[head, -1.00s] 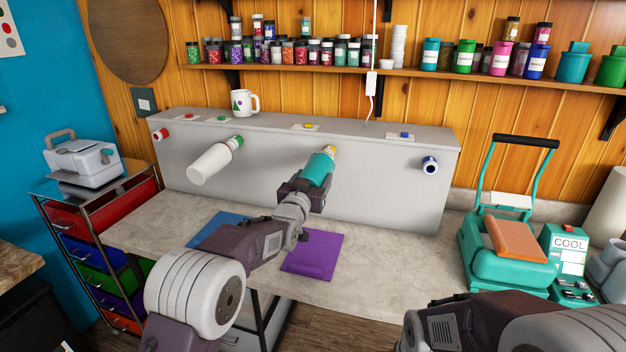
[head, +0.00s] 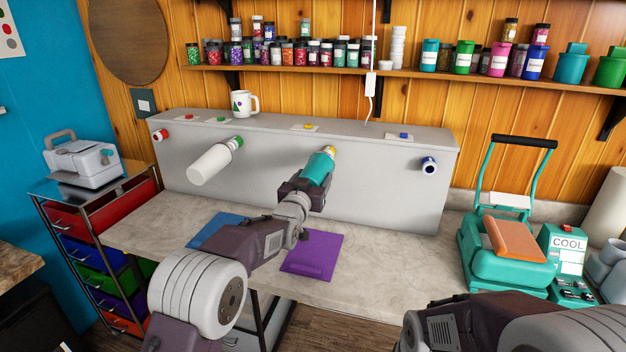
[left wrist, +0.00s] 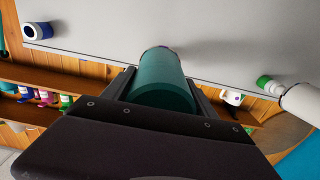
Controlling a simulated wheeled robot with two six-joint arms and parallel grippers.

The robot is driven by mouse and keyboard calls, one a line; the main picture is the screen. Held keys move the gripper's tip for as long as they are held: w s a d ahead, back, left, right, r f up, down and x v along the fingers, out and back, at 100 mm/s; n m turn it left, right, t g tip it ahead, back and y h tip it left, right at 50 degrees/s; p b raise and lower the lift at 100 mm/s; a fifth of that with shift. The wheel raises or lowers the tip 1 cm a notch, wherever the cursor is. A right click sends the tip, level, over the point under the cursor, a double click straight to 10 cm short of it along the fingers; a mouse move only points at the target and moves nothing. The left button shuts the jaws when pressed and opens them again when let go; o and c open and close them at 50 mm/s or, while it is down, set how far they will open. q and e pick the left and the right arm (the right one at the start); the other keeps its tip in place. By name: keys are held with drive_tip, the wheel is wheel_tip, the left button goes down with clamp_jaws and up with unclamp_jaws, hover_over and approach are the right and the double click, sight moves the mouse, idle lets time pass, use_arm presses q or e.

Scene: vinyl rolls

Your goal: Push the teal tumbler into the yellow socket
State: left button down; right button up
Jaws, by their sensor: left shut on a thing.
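The teal tumbler (head: 318,168) is held roughly level in my left gripper (head: 309,186), its far end at the yellow socket (head: 329,150) on the front of the grey box (head: 280,192). In the left wrist view the tumbler (left wrist: 163,82) lies between the two fingers of my left gripper (left wrist: 162,95), its far end against or very near the grey face. I cannot tell how deep it sits, as the socket is mostly hidden behind it there. In the head view only part of my right arm shows at the bottom right; its gripper is out of view.
A white tumbler (head: 212,165) sticks out from the green socket (head: 237,142), left of the teal one. A red socket (head: 160,135) and a blue socket (head: 429,166) are empty. A purple sheet (head: 318,258) and a blue sheet (head: 217,229) lie on the counter. A teal press (head: 505,250) stands right.

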use_arm(q)
drive_tip(key=shift+r, duration=0.15)
drive_tip(key=shift+c, duration=1.2)
unclamp_jaws()
drive_tip(key=shift+o, duration=0.3)
drive_tip(key=shift+w+f, duration=0.2)
drive_tip(key=shift+o, duration=0.9)
drive_tip(key=shift+s, duration=0.1)
